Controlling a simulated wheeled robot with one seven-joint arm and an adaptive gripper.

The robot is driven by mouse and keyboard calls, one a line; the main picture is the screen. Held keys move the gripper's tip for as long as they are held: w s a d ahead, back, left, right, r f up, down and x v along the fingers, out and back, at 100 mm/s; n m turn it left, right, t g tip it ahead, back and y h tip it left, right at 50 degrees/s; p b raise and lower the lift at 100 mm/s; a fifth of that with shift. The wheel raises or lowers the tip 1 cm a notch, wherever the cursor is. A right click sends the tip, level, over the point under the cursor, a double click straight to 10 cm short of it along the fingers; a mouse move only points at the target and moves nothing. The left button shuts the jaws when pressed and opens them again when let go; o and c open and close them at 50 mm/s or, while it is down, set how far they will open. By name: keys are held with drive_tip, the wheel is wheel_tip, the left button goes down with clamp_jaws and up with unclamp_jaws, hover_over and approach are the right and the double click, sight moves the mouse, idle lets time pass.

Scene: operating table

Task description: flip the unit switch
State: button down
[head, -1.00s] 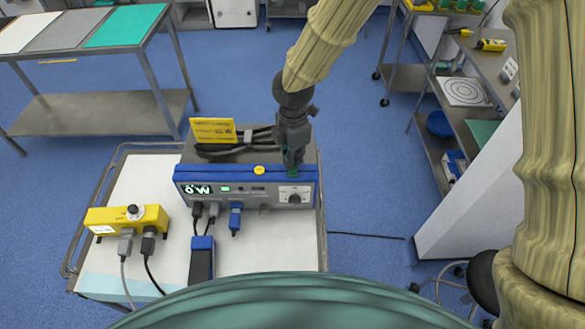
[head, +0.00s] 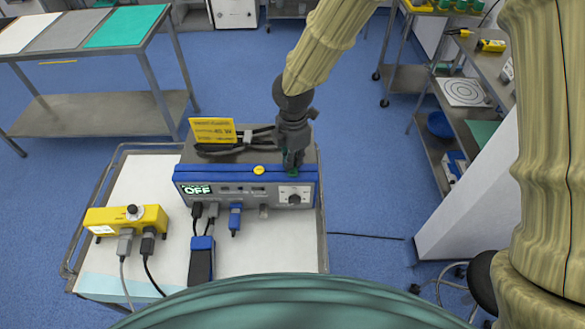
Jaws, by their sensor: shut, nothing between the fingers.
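The unit (head: 245,187) is a grey box with a blue front frame, standing on a white-topped cart. Its small display (head: 197,190) reads "OFF". A dark round knob (head: 294,199) sits on a white plate at the right of its front panel. A yellow round button (head: 259,170) is on the top front edge. I cannot tell for sure which part is the unit switch. My gripper (head: 292,168) points down at the unit's top right front edge, above the knob. It is shut and empty. Its fingertips are small, and whether they touch the unit is unclear.
A yellow box (head: 127,218) with a dial and cables stands left on the cart (head: 140,185). Plugs and a blue handpiece (head: 201,260) are in front. A white panel stands at right.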

drive_tip(key=shift+r+p, duration=3.2)
drive_tip(key=shift+r, duration=0.25)
